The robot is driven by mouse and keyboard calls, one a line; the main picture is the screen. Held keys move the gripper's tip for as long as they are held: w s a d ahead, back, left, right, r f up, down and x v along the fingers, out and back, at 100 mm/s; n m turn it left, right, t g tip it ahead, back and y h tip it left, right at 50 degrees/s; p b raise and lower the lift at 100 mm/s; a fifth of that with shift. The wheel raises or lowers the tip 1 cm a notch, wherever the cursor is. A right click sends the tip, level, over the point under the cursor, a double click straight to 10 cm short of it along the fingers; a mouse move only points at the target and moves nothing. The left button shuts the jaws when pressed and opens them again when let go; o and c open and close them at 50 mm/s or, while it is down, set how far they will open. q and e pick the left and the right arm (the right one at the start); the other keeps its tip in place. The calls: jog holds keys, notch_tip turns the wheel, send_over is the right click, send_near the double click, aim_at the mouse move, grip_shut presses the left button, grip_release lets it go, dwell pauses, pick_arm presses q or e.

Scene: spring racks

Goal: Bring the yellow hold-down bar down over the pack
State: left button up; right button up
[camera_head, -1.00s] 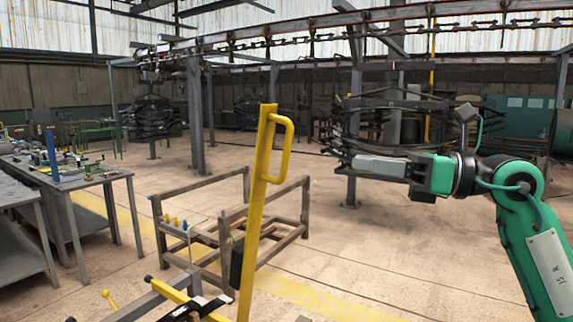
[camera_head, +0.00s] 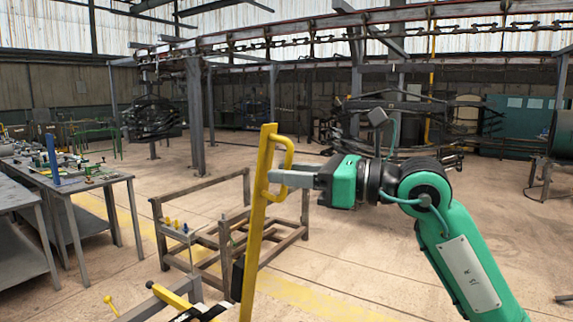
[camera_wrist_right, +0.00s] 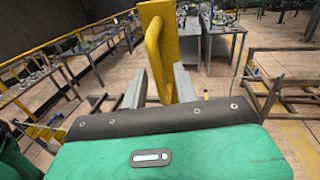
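The yellow hold-down bar (camera_head: 257,215) stands nearly upright in the head view, leaning slightly right at its top. Its loop handle (camera_head: 287,155) is on the right side near the top. My right gripper (camera_head: 279,179) is at the handle, fingers pointing left. In the right wrist view the handle (camera_wrist_right: 154,50) lies between the two spread fingers (camera_wrist_right: 158,88), with gaps visible beside it; the bar (camera_wrist_right: 186,22) is just beyond. The pack is not clearly visible; dark parts (camera_head: 205,311) show at the bottom edge of the head view. My left gripper is not in view.
A brown metal frame (camera_head: 180,206) stands on the floor behind the bar. A yellow piece (camera_head: 172,293) and a yellow knob (camera_head: 108,299) are low in front. Workbenches (camera_head: 125,180) stand at the left. Open floor lies to the right.

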jog(key=shift+w+a, duration=0.2)
jog(key=shift+a, duration=0.2)
jog(key=shift+c, duration=0.2)
grip_shut()
